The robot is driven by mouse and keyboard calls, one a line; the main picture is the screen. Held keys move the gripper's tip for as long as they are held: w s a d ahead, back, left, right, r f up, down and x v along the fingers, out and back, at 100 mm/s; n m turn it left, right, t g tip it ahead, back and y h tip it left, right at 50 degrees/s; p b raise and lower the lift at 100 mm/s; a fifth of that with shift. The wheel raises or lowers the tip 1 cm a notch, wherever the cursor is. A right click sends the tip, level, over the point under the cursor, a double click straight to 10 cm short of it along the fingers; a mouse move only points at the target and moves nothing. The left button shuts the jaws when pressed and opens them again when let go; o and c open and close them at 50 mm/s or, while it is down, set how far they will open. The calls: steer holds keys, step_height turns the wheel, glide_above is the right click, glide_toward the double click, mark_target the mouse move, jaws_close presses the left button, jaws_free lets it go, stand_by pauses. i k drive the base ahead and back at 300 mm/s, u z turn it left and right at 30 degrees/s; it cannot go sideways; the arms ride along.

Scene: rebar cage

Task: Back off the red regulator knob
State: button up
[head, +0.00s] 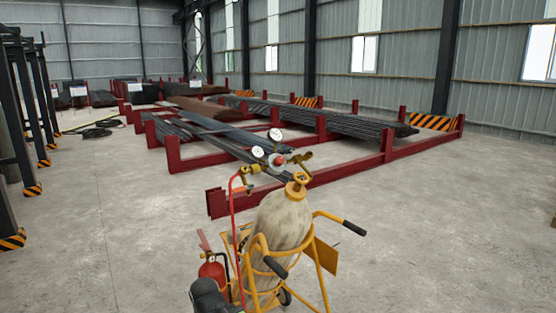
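The red regulator knob (279,160) is small and sits on the brass regulator (262,168), near two round white-faced gauges (274,140). The regulator is at the top left of a worn beige gas cylinder (283,222). The cylinder stands upright in a yellow hand cart (262,243). A red hose (232,204) hangs down from the regulator's left end. A dark rounded shape, perhaps part of my arm, shows at the bottom edge, left of the cart. No gripper fingers show, and nothing is seen touching the knob.
The cart's black handle grips (354,227) stick out towards me and to the right. A red fire extinguisher (213,271) stands at the cart's left. Behind are low red racks (385,148) with dark steel bars (345,125).

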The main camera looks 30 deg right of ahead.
mark_target(279, 161)
steer(key=i, duration=0.95)
